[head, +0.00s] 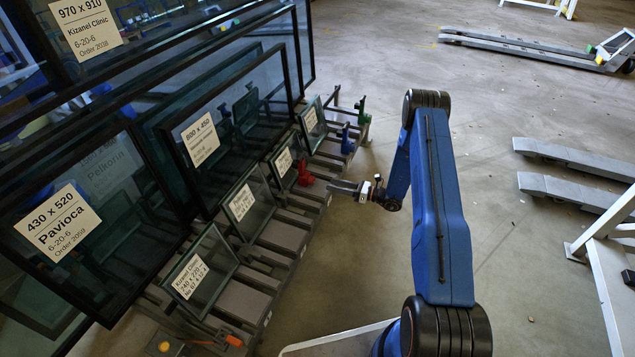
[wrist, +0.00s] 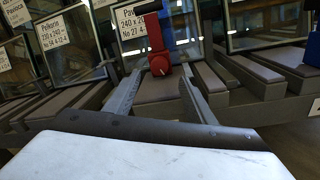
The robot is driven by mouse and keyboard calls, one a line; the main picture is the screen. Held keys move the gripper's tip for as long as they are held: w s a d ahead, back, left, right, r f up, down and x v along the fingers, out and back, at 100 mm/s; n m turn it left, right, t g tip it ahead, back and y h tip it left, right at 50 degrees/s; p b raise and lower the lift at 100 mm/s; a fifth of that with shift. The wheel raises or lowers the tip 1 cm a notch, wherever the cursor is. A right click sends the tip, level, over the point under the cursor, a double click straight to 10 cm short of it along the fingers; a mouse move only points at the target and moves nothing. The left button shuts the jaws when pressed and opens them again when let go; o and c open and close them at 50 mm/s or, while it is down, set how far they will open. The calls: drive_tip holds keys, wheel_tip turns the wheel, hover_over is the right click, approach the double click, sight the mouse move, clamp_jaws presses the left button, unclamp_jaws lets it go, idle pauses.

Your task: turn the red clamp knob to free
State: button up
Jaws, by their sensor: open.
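The red clamp knob (head: 304,173) stands at the edge of the rack, in front of a small framed glass pane. In the wrist view the red clamp knob (wrist: 158,62) shows as a red upright post with a round lower part bearing a small pale mark. A dark bar crosses its top. My gripper (head: 343,187) is open and empty, to the right of the knob in the head view. In the wrist view the fingers of my gripper (wrist: 156,90) spread to either side below the knob, apart from it.
A blue clamp (head: 347,138) and a green clamp (head: 363,115) stand farther along the rack. Labelled glass panes (head: 240,202) lean behind. An orange-handled part (head: 233,341) lies at the near end.

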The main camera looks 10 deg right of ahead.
sight(314, 180)
drive_tip(key=x, duration=0.8)
drive_tip(key=shift+w+a, duration=0.1)
drive_tip(key=shift+a, duration=0.15)
drive_tip(key=c, duration=1)
